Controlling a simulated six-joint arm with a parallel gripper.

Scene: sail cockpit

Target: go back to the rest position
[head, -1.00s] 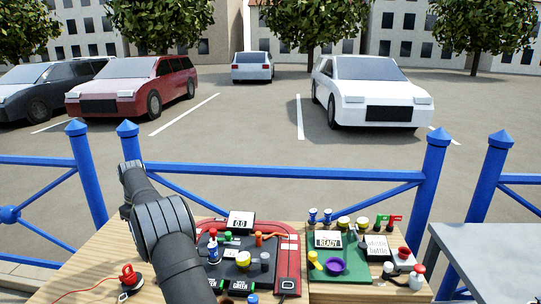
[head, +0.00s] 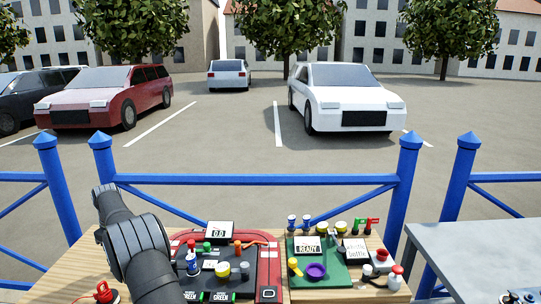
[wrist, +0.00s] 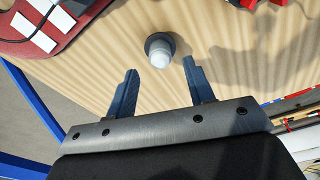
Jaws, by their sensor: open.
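In the wrist view my gripper (wrist: 157,90) is open. Its two dark blue fingers stand well apart with nothing between them. A small round dark-based thing with a pale top (wrist: 160,48) stands on the wooden table just beyond the fingertips, apart from them. In the head view my arm rises at the left of the table, and my gripper is hidden there.
The wooden table (head: 78,262) holds a red-rimmed dark panel (head: 268,268) and a green panel (head: 330,278) with knobs, displays and small bottles. A red thing (head: 104,292) is at the front left. Blue railings (head: 250,180) run behind; a grey table (head: 470,240) stands right.

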